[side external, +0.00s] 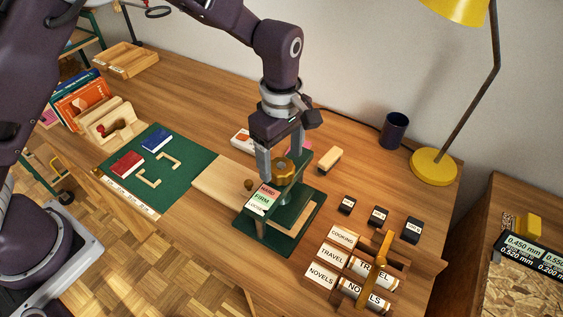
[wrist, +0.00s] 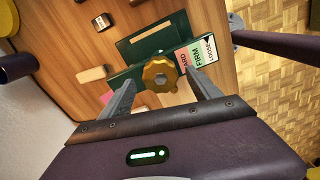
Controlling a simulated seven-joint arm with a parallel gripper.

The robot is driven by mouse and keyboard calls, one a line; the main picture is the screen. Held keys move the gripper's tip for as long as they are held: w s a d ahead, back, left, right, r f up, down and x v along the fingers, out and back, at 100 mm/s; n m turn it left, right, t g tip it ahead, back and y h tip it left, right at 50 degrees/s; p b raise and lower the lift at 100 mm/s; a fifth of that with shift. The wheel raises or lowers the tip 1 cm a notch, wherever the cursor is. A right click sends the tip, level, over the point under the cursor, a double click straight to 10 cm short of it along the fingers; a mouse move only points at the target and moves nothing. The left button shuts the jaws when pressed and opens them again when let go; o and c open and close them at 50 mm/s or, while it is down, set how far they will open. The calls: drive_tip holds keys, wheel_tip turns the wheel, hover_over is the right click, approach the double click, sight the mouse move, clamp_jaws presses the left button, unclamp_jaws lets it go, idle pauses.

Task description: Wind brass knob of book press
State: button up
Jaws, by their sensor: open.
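The green book press (side external: 290,217) stands on the wooden table, with its brass knob (side external: 283,168) on top. A label plate (side external: 262,199) on the press reads HARD, FIRM and a further word that looks like LOOSE. My gripper (side external: 282,165) points down at the top of the press. In the wrist view the lobed brass knob (wrist: 160,74) lies between the two open fingertips (wrist: 158,84), with a finger on each side. I cannot tell whether either finger touches it. The press (wrist: 150,45) and label plate (wrist: 195,55) also show there.
Label cards (side external: 331,255) and a rack of labelled rolls (side external: 367,270) stand right of the press. Small black blocks (side external: 379,215), a dark mug (side external: 394,130) and a yellow lamp (side external: 434,166) stand behind. A green mat (side external: 150,170) with books lies left.

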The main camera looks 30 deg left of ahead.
sight(282, 166)
wheel_tip(282, 166, up, 5)
idle(0.4)
drive_tip(key=s+a+r+m+t+h, duration=0.2)
drive_tip(key=s+a+r+m, duration=0.55)
drive_tip(key=r, duration=0.65)
drive_tip(key=s+a+m+t+y, duration=0.1)
drive_tip(key=s+a+m, duration=0.3)
drive_tip(key=s, duration=0.4)
drive_tip(key=s+a+m+t+y, duration=0.1)
drive_tip(key=s+a+m, duration=0.3)
drive_tip(key=s, duration=0.5)
drive_tip(key=shift+a+r+t, duration=0.3)
drive_tip(key=shift+a+t, duration=0.4)
drive_tip(key=shift+t, duration=0.1)
drive_tip(key=shift+w, duration=0.1)
